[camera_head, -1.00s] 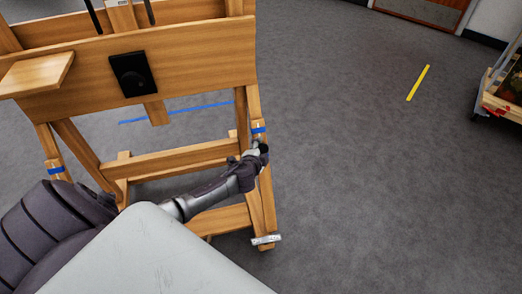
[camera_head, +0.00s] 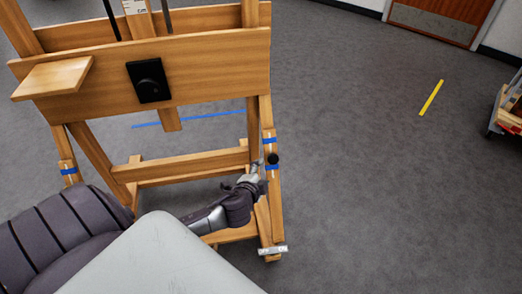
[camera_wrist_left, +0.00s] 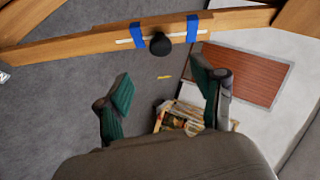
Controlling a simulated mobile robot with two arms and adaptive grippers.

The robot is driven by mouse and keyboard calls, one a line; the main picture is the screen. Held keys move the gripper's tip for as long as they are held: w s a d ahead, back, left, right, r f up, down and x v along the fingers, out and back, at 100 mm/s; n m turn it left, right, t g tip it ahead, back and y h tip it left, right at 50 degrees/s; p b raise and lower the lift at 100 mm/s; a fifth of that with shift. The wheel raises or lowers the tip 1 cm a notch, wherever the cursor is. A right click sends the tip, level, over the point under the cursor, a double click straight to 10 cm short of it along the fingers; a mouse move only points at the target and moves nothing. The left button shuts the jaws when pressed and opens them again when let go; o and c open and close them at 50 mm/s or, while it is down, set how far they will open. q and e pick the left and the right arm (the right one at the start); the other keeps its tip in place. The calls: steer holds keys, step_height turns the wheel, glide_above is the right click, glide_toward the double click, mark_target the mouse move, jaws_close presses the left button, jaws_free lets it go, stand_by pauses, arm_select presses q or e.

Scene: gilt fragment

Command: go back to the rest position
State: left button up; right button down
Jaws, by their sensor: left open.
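My left gripper (camera_head: 260,170) is in front of the wooden easel's (camera_head: 200,70) right leg, at the end of my arm coming in from the lower left. In the left wrist view the gripper (camera_wrist_left: 165,82) shows two green-padded fingers spread wide, with nothing between them. A black knob (camera_head: 273,158) sits on that leg between two blue tape bands. The knob (camera_wrist_left: 160,44) also shows in the left wrist view, beyond the fingertips and apart from them. My right gripper is not in view.
The easel carries a small wooden shelf (camera_head: 52,78) and a black plate (camera_head: 148,81). A cart (camera_head: 508,108) with items stands at the right edge. A yellow strip (camera_head: 431,97) lies on the grey floor. The floor right of the easel is open.

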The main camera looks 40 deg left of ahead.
arm_select(q)
steer(key=shift+s, duration=0.1)
stand_by(0.5)
steer(key=s+d+f+n+g+h, duration=0.2)
steer(key=s+d+f+n+g, duration=0.25)
steer(key=s+d+f, duration=0.55)
steer(key=s+d+f+n+g+h, duration=0.25)
steer(key=s+d+f+g, duration=0.2)
steer(key=s+f, duration=0.65)
steer(key=s+a+g+p, duration=0.1)
steer(key=s+p, duration=0.7)
steer(key=s, duration=0.2)
steer(key=s+a+f+g+p, duration=0.1)
steer(key=s+a+p, duration=0.1)
steer(key=s+p, duration=0.7)
steer(key=shift+s+a+f, duration=0.15)
steer(key=shift+s+f, duration=0.15)
steer(key=shift+s, duration=0.5)
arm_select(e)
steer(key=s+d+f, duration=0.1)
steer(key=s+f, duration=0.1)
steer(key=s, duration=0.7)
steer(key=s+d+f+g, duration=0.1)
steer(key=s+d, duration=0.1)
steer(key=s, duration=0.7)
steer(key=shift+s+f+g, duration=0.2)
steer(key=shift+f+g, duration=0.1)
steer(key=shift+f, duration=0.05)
